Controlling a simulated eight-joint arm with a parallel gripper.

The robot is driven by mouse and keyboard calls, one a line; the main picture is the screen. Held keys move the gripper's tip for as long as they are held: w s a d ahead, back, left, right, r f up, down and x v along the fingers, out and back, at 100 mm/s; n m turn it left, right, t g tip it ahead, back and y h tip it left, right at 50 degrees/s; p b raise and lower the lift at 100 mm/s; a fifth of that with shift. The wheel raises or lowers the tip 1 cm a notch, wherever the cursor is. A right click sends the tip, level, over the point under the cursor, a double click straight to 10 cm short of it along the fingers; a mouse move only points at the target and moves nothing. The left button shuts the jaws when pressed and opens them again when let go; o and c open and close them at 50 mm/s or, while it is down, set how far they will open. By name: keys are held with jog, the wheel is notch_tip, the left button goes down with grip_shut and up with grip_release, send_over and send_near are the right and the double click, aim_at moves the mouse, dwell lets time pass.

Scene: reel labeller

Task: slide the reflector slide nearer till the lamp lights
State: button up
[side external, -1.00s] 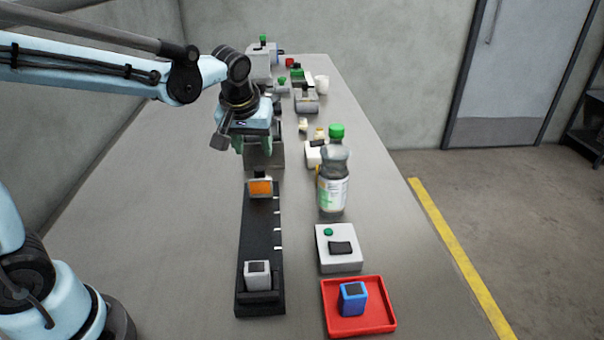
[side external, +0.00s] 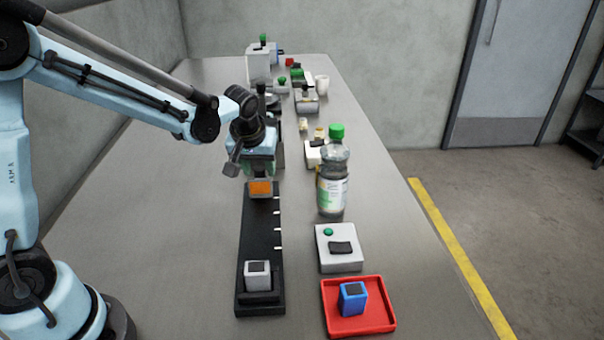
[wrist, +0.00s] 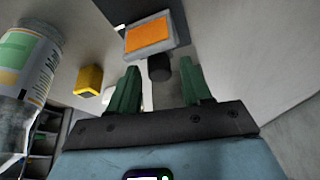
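The reflector slide, a grey block with an orange face (side external: 260,188), is at the far end of the black rail (side external: 262,235). In the wrist view its orange face (wrist: 150,35) lies just beyond my fingertips. My gripper (wrist: 160,67) has its green fingers apart, with a short dark peg (wrist: 159,70) showing between them. I cannot tell whether either finger touches the peg. In the side view my gripper (side external: 259,174) is right at the reflector, its fingertips partly hidden. A grey box with a dark top (side external: 257,273) sits at the rail's near end. A small green dome (side external: 328,231), possibly the lamp, looks dark.
A green-capped bottle (side external: 332,185) stands close to the right of the rail. Right of the near end are a white box (side external: 339,260) and a red tray (side external: 387,318) holding a blue block (side external: 352,298). Several devices crowd the far end. The table left of the rail is clear.

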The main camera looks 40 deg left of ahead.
aim_at(262, 192)
grip_shut()
jog(key=shift+s+d, duration=1.75)
jog(key=shift+d, duration=0.05)
jog(key=shift+o, duration=0.8)
grip_release()
jog(key=shift+r, duration=0.1)
jog(key=v, duration=1.2)
jog(key=shift+s, duration=0.1)
